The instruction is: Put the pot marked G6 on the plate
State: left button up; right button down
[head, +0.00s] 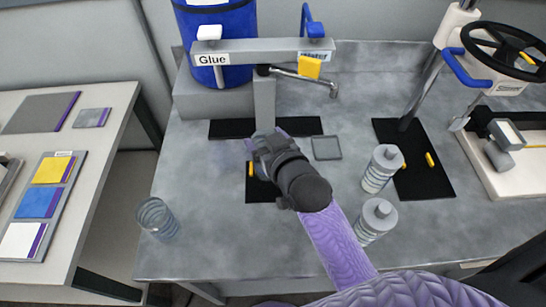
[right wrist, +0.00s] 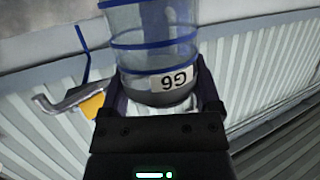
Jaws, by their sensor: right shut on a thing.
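My right gripper (right wrist: 162,88) is shut on the pot marked G6 (right wrist: 153,45), a clear pot with blue bands. Its label reads upside down in the right wrist view, and its top end is cut off by the picture edge. In the head view my right gripper (head: 264,143) is over the middle of the bench, near the tap stand, and its own wrist hides most of the pot. A small grey square plate (head: 326,148) lies flat and bare on the bench, just right of the gripper. My left gripper is not in view.
A tap stand marked Glue (head: 265,58) with a blue drum (head: 235,25) stands behind. A handwheel machine (head: 500,75) is at far right. The front middle bench is bare.

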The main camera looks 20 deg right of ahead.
notch_tip(320, 180, down, 4)
jog(key=shift+r+b, duration=0.15)
jog(key=shift+b, duration=0.4)
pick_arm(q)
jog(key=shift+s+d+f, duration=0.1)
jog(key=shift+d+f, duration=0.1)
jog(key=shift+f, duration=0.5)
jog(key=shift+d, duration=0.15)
pick_arm(e)
grip_release()
jog(key=shift+r, duration=0.1)
pick_arm(q)
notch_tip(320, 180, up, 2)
jog(key=p, duration=0.2)
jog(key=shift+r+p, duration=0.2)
jog(key=shift+p, duration=0.1)
pick_arm(e)
jog(key=v, duration=1.2)
